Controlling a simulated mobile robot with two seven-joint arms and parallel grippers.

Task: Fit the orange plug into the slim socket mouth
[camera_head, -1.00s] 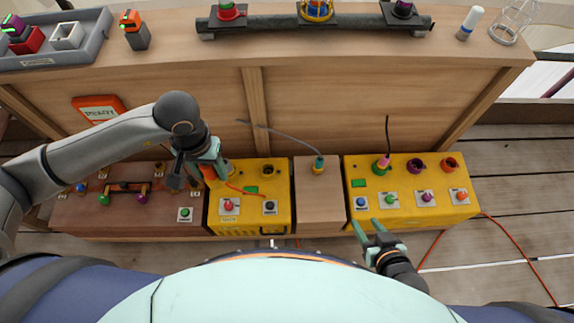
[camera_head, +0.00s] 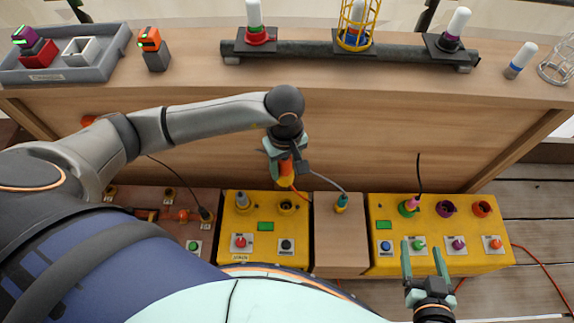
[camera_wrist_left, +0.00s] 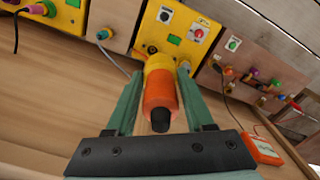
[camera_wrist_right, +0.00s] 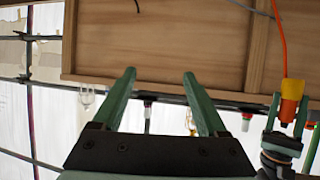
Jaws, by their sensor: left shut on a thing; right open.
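My left gripper (camera_head: 284,160) is shut on the orange plug (camera_head: 286,173) and holds it just behind the left yellow box (camera_head: 262,225). The plug has a yellow collar and a dark tip in the left wrist view (camera_wrist_left: 160,98), and an orange cable trails from it. The box top carries a grey socket fitting (camera_head: 242,201) on the left and a dark round socket mouth (camera_head: 287,207) on the right. I cannot tell which is the slim mouth. The plug is apart from both. My right gripper (camera_head: 424,250) is open and empty over the right yellow box (camera_head: 385,262).
A wooden block (camera_head: 338,255) with a teal plug (camera_head: 342,201) stands between the boxes. The right box has a pink-green plug (camera_head: 409,206) and purple and orange sockets. A grey tray (camera_head: 100,68) and an orange-topped device (camera_head: 153,50) are on the upper shelf.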

